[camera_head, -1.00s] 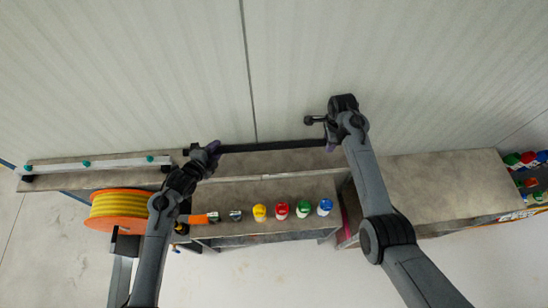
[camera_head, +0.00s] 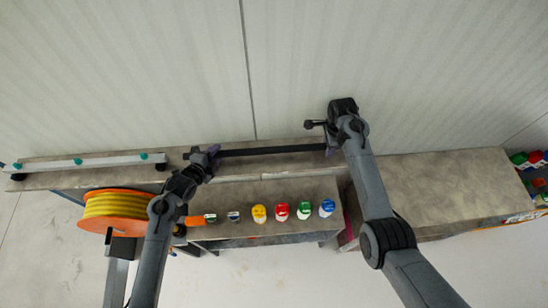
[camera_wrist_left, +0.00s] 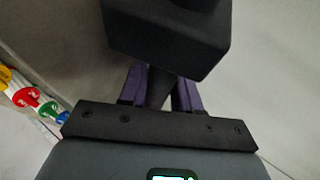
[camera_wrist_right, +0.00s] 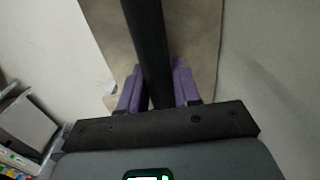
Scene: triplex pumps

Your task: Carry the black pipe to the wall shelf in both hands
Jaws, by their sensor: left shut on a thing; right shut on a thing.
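The black pipe (camera_head: 270,151) lies roughly level across the middle of the head view, close to the wall and above or on the shelf top; I cannot tell whether it touches. My left gripper (camera_head: 212,156) is shut on its left end, and my right gripper (camera_head: 331,143) is shut on its right end. In the left wrist view the pipe's thick block-like end (camera_wrist_left: 170,35) is just past the purple fingers (camera_wrist_left: 160,92). In the right wrist view the pipe (camera_wrist_right: 147,45) runs between the purple fingers (camera_wrist_right: 160,88). The wall shelf (camera_head: 120,178) is a long grey-brown top along the wall.
A silver rail with teal knobs (camera_head: 100,161) lies on the shelf's left part. An orange reel with yellow hose (camera_head: 115,208) stands in front of it. Several coloured bottles (camera_head: 281,211) stand on the lower, nearer ledge. The shelf's right part (camera_head: 440,185) is mostly bare.

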